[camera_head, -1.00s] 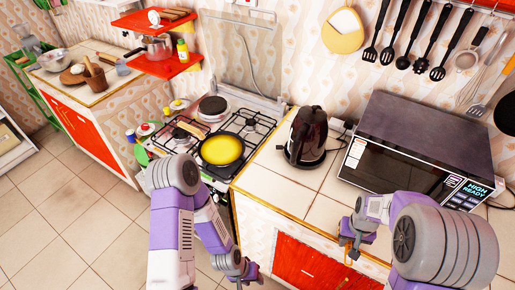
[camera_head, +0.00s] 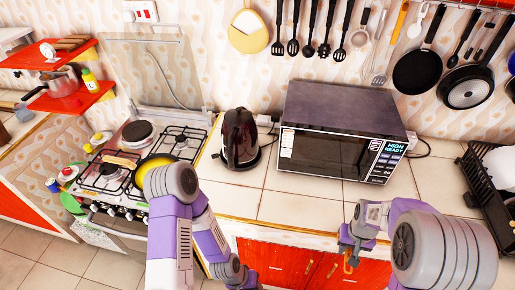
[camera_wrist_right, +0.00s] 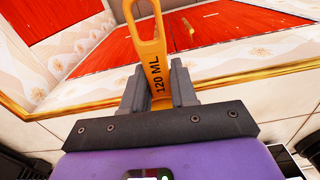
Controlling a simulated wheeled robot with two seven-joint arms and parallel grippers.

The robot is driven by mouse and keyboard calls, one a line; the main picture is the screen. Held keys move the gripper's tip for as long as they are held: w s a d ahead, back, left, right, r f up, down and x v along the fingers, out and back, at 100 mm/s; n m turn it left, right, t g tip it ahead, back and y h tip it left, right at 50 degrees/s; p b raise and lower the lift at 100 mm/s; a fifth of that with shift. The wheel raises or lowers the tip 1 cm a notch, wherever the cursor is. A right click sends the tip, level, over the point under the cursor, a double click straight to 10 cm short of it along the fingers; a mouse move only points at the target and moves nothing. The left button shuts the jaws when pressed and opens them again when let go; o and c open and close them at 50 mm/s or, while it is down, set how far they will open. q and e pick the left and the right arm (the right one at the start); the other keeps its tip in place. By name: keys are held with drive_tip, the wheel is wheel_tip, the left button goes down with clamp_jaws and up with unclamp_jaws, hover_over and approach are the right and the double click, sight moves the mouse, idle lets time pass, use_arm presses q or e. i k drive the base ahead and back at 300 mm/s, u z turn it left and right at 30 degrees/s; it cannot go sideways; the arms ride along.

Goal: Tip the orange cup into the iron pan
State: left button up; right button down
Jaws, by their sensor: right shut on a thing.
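My right gripper (camera_head: 350,245) is shut on the orange cup (camera_head: 349,263). In the right wrist view the cup's orange handle (camera_wrist_right: 157,75), marked 120 ML, stands between the fingers (camera_wrist_right: 158,88). The cup's bowl is not clear in either view. The gripper holds it in front of the counter's front edge, above the red doors.
A dark kettle (camera_head: 239,140) and a microwave (camera_head: 341,130) stand on the counter (camera_head: 285,207). Black pans (camera_head: 418,72) and utensils hang on the wall. A black dish rack (camera_head: 487,195) is at the right. The counter strip before the microwave is clear.

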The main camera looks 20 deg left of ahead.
sight(138, 172)
drive_tip(key=z, duration=2.35)
drive_tip(key=k, duration=1.85)
drive_tip(key=u, duration=2.65)
drive_tip(key=i, duration=0.1)
drive_tip(key=z, duration=0.15)
